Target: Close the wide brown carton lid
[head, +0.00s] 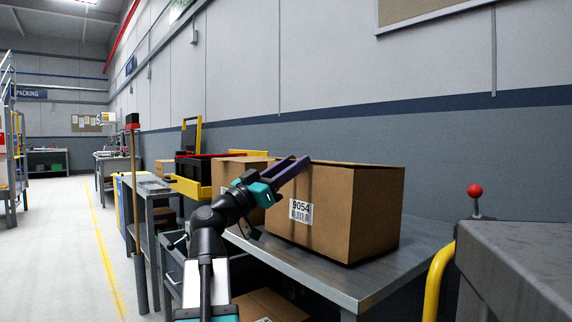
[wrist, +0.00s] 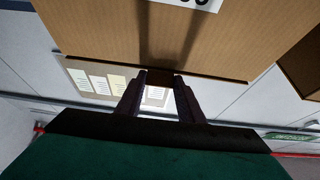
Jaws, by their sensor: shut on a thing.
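The wide brown carton (head: 352,215), with a white 9054 label, stands upright on a grey metal table. Its front face also fills the top of the wrist view (wrist: 100,30). The lid (head: 350,164) shows in the head view only as a thin, nearly level edge along the carton's top, so how far it is open cannot be told. My gripper (head: 300,163) is at the carton's upper left edge. In the wrist view its dark fingers (wrist: 160,78) are shut on a small brown piece at the top edge, which looks like the lid's edge.
A smaller brown carton (head: 228,172) stands close behind on the left. The metal table (head: 355,278) has bare room in front. A yellow rail (head: 437,280) and a red-knobbed lever (head: 475,192) stand at the right. A wall runs behind the table.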

